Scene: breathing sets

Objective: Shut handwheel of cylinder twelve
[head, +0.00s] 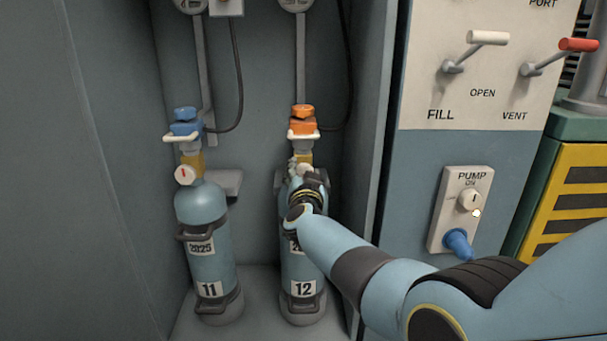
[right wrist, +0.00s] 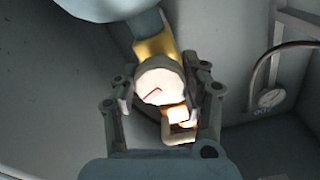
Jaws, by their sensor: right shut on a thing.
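Cylinder twelve (head: 303,262) is a light blue bottle with a "12" label, upright in the right half of the cabinet. Its handwheel is a white round knob with a thin red mark, seen face-on in the right wrist view (right wrist: 158,82). My right gripper (head: 304,172) is at the top of this cylinder. In the right wrist view its two fingers (right wrist: 160,85) close on the handwheel from both sides. The red mark lies slanted there. My gripper and forearm cover much of the cylinder's top in the head view. My left gripper is out of view.
Cylinder eleven (head: 205,250) stands to the left, with its own white knob (head: 184,174) and a blue fitting (head: 185,123). An orange fitting (head: 303,120) sits above cylinder twelve. The cabinet's right wall and a pump switch (head: 461,208) are close to my right arm.

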